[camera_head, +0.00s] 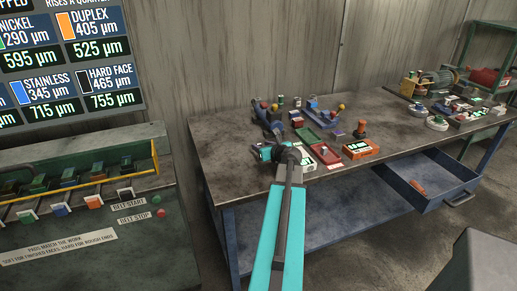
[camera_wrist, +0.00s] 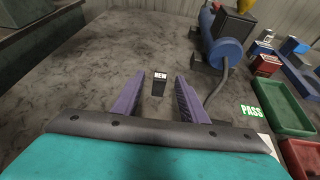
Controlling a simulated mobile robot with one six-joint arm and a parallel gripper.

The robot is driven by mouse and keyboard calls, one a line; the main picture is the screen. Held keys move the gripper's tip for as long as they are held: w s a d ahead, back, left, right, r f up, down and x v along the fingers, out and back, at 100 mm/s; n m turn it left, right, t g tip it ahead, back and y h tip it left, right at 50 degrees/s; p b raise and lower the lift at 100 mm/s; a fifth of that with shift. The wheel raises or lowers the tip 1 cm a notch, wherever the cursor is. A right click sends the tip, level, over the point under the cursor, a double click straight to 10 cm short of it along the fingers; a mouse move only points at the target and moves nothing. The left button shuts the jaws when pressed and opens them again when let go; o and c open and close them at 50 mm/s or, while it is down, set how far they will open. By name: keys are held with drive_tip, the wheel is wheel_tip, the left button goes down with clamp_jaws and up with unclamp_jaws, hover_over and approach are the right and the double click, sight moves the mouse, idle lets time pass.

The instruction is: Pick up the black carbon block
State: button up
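A small black block with a white "NEW" label (camera_wrist: 159,88) stands on the dark workbench in the wrist view. I take it to be the carbon block. My gripper (camera_wrist: 162,77) is open, with its two purple fingers on either side of the block in the picture. A gap shows between the block and each finger. I cannot tell how far the fingertips are above the bench. In the head view my gripper (camera_head: 264,152) is over the left part of the bench, and the block cannot be made out there.
A blue cylindrical machine with a cable (camera_wrist: 224,48) stands right of the block. A green tray (camera_wrist: 284,105) and a red tray (camera_wrist: 303,153) lie farther right. The bench left of the block is bare. An orange device (camera_head: 361,149) sits near the front edge, above an open drawer (camera_head: 424,180).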

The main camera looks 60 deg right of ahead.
sight(260, 144)
drive_tip(key=shift+x, duration=0.9)
drive_tip(key=shift+p+x, duration=0.75)
drive_tip(key=shift+x, duration=1.9)
clamp_jaws()
